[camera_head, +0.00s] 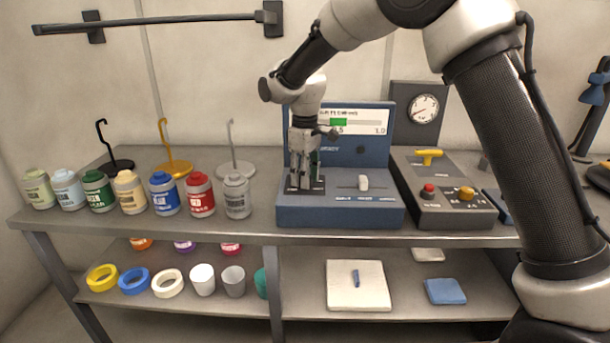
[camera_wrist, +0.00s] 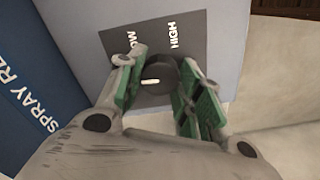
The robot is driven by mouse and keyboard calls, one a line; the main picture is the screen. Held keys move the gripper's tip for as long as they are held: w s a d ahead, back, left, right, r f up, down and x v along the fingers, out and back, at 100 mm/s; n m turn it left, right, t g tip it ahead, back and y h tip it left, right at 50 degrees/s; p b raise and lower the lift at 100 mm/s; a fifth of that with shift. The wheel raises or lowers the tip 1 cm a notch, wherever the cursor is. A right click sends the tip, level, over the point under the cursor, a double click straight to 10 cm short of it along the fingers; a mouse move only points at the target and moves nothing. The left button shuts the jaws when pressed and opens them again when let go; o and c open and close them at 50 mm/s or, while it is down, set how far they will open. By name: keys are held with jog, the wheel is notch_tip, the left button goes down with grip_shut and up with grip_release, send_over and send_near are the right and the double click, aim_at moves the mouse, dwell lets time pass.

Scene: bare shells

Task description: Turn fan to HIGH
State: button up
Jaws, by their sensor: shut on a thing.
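A dark round knob (camera_wrist: 160,68) with a white pointer mark sits on a dark plate (camera_wrist: 112,40) lettered LOW and HIGH. The pointer lies nearly level across the wrist picture, toward the left, and does not point straight at either word. My gripper (camera_wrist: 163,78) has its green-padded fingers on both sides of the knob, shut on it. In the head view my gripper (camera_head: 303,178) reaches down onto the left part of the blue console (camera_head: 340,213), hiding the knob there.
A white switch (camera_head: 363,182) stands right of my gripper on the console. A grey control box (camera_head: 440,205) with red and yellow controls is further right. Several paint jars (camera_head: 200,195) stand left. The console's upright display panel (camera_head: 375,150) is close behind my gripper.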

jog(key=m, duration=1.7)
jog(key=shift+m, duration=0.4)
jog(key=m, duration=0.5)
dwell(0.3)
jog(key=o, duration=1.1)
jog(key=shift+c, duration=0.2)
jog(key=shift+r, duration=0.1)
